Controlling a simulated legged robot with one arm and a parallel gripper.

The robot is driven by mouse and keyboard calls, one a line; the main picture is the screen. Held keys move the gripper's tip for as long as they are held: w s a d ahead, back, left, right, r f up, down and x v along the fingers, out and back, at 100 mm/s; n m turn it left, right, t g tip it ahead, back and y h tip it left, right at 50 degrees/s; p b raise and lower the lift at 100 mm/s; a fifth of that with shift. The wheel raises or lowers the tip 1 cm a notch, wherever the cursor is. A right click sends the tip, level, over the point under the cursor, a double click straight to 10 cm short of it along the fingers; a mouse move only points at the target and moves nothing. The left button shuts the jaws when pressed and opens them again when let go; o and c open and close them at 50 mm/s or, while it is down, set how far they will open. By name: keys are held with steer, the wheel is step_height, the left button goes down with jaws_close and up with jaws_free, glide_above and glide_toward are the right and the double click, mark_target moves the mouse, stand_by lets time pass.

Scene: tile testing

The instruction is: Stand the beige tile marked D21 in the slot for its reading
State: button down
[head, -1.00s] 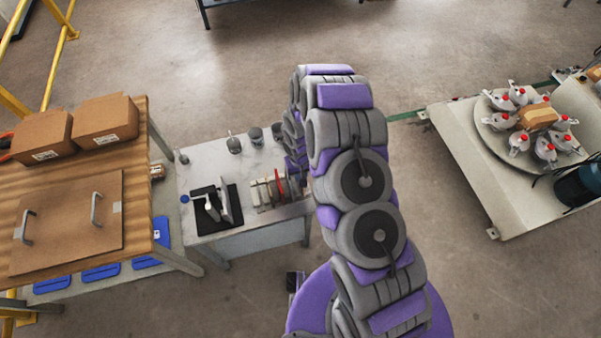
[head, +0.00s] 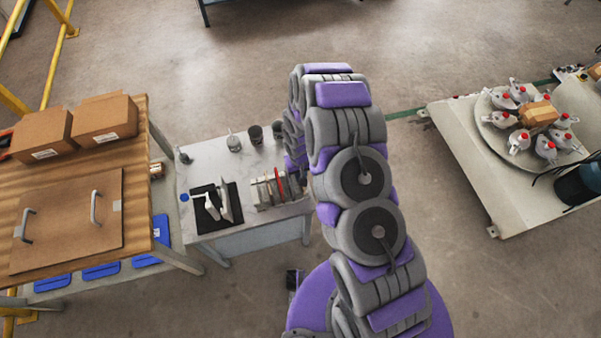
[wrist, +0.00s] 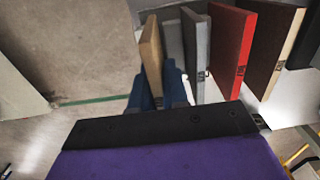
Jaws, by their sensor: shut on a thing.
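In the wrist view a beige tile (wrist: 152,55) stands on edge between the blue fingers of my gripper (wrist: 157,92), which is shut on it. No marking on it can be read. A grey tile (wrist: 196,45), a red tile (wrist: 231,45) and a dark brown tile with a cream edge (wrist: 276,50) stand upright to its right, apart from it. In the head view several tiles stand in a row (head: 272,190) on the small table, and my arm hides the gripper there. I cannot make out slot labels.
The small grey table (head: 205,160) also holds a black device with white parts (head: 218,207) and several small cups (head: 255,135). A wooden bench with boxes (head: 103,120) stands to the left. A turntable with bottles (head: 528,120) is far right.

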steer(key=shift+r, duration=0.4)
steer(key=shift+a, duration=0.2)
steer(key=shift+f, duration=1.15)
steer(key=shift+f, duration=0.35)
steer(key=shift+f, duration=0.2)
stand_by(0.4)
steer(key=c, duration=1.1)
jaws_free()
steer(key=shift+o, duration=0.2)
